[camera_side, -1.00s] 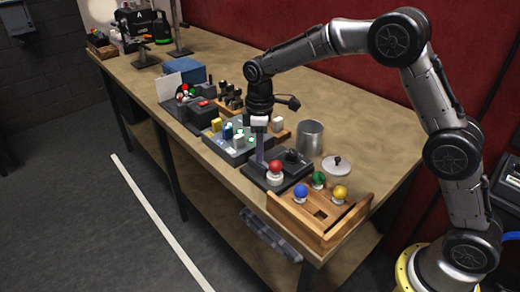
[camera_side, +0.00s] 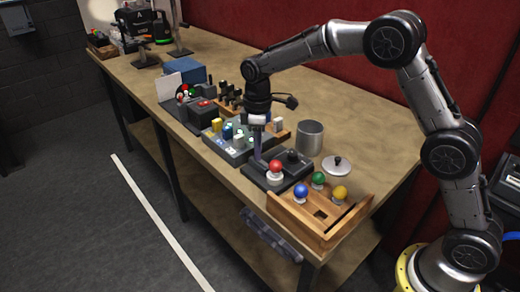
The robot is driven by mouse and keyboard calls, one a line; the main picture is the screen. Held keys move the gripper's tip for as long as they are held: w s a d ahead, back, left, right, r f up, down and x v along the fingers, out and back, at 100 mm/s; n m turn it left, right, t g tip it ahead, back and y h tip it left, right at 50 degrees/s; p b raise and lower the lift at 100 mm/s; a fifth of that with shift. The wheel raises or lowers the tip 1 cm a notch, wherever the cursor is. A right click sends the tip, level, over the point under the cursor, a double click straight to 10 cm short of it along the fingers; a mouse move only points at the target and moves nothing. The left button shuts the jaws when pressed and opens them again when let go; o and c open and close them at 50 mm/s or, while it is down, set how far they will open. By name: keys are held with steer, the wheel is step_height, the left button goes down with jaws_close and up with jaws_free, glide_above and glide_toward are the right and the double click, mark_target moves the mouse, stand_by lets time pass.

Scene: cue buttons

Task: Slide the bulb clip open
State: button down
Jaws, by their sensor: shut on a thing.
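A dark grey base (camera_side: 262,178) near the front of the bench carries a red bulb (camera_side: 275,166) in a white holder and a black knob (camera_side: 292,156). My gripper (camera_side: 258,157) points down at the back left of this base, left of and behind the red bulb. Its fingers are shut on a small part there, which looks to be the bulb clip. The clip is mostly hidden by the fingers and too small to make out clearly. The red bulb is upright in its holder.
A wooden box (camera_side: 325,232) in front holds blue, green and yellow bulbs. A metal cup (camera_side: 310,138) and a lid with a black knob (camera_side: 337,166) stand to the right. A grey button panel (camera_side: 222,147) lies close on the left.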

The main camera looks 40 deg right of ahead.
steer(key=shift+w+r, duration=0.1)
steer(key=shift+w, duration=0.6)
steer(key=c, duration=0.9)
jaws_free()
steer(key=shift+o, duration=0.2)
step_height(320, 180, up, 14)
steer(key=shift+s, duration=0.1)
